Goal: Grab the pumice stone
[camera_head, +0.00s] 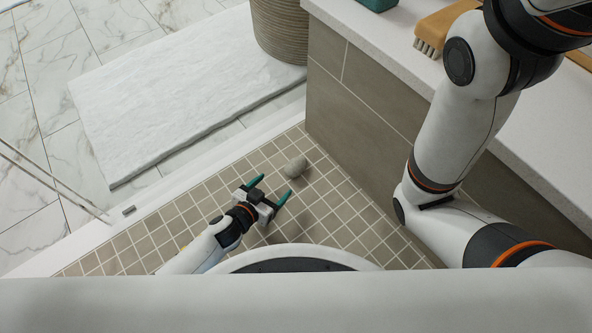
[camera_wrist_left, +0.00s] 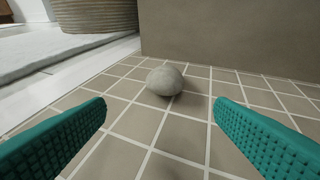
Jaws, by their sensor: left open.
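The pumice stone (camera_head: 295,167) is a grey, rounded lump lying on the tiled shower floor near the foot of the bench wall. In the left wrist view the stone (camera_wrist_left: 165,81) sits ahead of my fingers, between their lines and left of centre. My left gripper (camera_head: 269,193) has teal fingers, is open and empty, and is low near the floor. A short gap separates its fingertips from the stone. My right arm crosses the right side of the head view, but its gripper is outside the picture.
A tiled bench (camera_head: 345,75) with a white top rises behind and right of the stone. A wooden brush (camera_head: 445,25) and a green object (camera_head: 377,4) rest on it. A white curb (camera_head: 165,186), bath mat (camera_head: 185,90) and woven basket (camera_head: 279,30) lie beyond.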

